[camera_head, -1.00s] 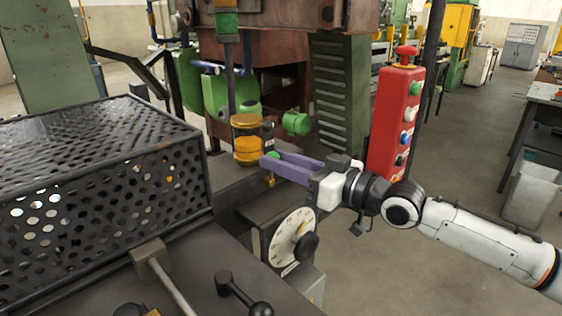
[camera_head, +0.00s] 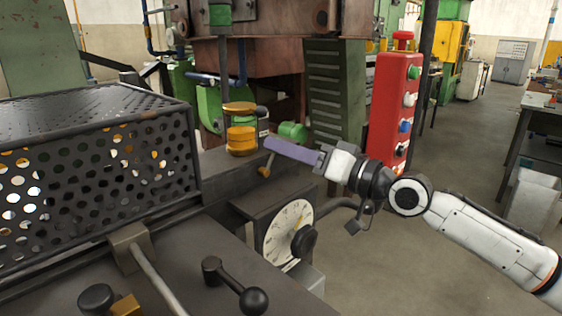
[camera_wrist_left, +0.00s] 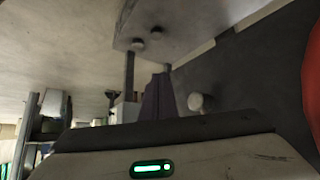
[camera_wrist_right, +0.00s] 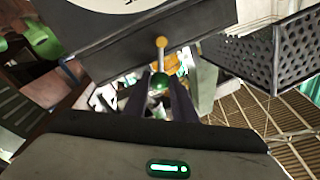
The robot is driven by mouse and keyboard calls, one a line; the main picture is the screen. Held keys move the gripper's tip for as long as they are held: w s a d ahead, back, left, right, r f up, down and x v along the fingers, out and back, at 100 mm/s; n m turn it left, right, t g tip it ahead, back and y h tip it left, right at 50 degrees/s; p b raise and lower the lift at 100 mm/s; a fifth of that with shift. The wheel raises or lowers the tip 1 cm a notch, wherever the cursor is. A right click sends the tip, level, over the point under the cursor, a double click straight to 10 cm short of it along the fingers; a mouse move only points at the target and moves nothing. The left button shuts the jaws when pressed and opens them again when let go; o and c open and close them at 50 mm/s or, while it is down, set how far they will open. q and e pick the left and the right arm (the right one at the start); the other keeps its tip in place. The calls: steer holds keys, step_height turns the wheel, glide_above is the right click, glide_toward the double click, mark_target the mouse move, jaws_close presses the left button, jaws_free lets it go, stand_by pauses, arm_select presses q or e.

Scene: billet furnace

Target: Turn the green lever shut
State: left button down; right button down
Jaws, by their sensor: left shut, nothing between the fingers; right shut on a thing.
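The green lever shows in the right wrist view as a green ball knob (camera_wrist_right: 160,82) on a short yellow stem. My right gripper (camera_wrist_right: 162,92) is shut on this knob, with one purple finger on each side.
A dial box (camera_head: 287,235) with a black knob stands in front of and below the lever. A perforated metal cage (camera_head: 95,165) is at left. A yellow-capped cylinder (camera_head: 240,130) stands behind the lever. A red button post (camera_head: 395,110) rises behind my right arm.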

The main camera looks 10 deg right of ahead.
steer(key=shift+w+d+f+m, duration=0.15)
steer(key=shift+d+f+m, duration=0.1)
steer(key=shift+m, duration=0.35)
steer(key=shift+w+d+m+b, duration=0.1)
steer(key=shift+m+b, duration=0.2)
steer(key=shift+m, duration=0.1)
steer(key=shift+t, duration=0.3)
steer(key=c, duration=1.5)
jaws_free()
steer(key=shift+o, duration=0.2)
